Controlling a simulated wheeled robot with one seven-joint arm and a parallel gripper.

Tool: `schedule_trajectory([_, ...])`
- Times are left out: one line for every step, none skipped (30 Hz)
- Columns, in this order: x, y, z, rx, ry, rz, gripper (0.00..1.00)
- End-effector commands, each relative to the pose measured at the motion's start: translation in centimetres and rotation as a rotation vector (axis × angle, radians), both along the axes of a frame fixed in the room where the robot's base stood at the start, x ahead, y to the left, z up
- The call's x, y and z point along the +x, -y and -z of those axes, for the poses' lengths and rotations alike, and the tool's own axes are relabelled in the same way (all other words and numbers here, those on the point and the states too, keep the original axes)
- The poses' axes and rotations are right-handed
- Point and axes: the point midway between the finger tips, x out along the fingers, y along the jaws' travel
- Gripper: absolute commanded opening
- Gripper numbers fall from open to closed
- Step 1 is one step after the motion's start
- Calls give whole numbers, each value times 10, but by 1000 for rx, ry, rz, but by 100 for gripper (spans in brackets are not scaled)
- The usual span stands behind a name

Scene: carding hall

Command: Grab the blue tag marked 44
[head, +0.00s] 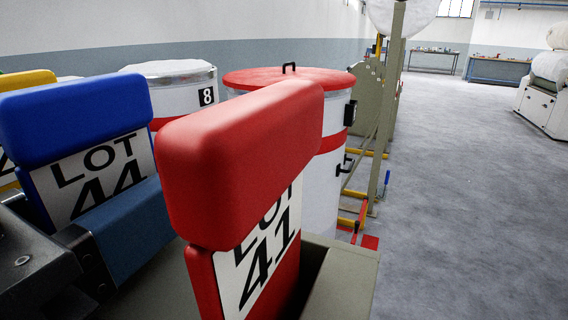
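The blue tag (75,117) marked LOT 44 stands upright at the left of the head view, with a thick blue top and a white label. A red tag (240,150) marked LOT 41 stands nearer, to its right. What looks like part of my gripper (125,230), a dark metal body with a blue-grey block, is at the lower left. It is in front of the blue tag and covers the lower part of its label. Only this part shows, so I cannot tell whether it touches or grips the tag.
A yellow tag (25,80) is partly hidden behind the blue one. The red tag stands in a grey-green holder (345,283). Behind are a white drum marked 8 (185,82) and a red-lidded drum (330,175). Open grey floor (460,200) lies right.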

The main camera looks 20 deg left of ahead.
Motion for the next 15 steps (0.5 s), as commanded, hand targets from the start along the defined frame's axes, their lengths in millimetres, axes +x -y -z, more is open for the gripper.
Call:
schedule_trajectory([1, 0, 0, 0, 0, 0, 36])
schedule_trajectory([1, 0, 0, 0, 0, 0, 36])
schedule_trajectory([1, 0, 0, 0, 0, 0, 36])
schedule_trajectory([0, 0, 0, 0, 0, -1, 36])
schedule_trajectory([0, 0, 0, 0, 0, 0, 36])
schedule_trajectory([0, 0, 0, 0, 0, 0, 34])
schedule_trajectory([0, 0, 0, 0, 0, -1, 31])
schedule_trajectory([0, 0, 0, 0, 0, 0, 28])
schedule_trajectory([0, 0, 0, 0, 0, -1, 25])
schedule_trajectory([0, 0, 0, 0, 0, -1, 22])
schedule_trajectory([0, 0, 0, 0, 0, -1, 19])
schedule_trajectory([0, 0, 0, 0, 0, -1, 15])
schedule_trajectory([0, 0, 0, 0, 0, -1, 12])
schedule_trajectory([0, 0, 0, 0, 0, -1, 9])
schedule_trajectory([0, 0, 0, 0, 0, -1, 6])
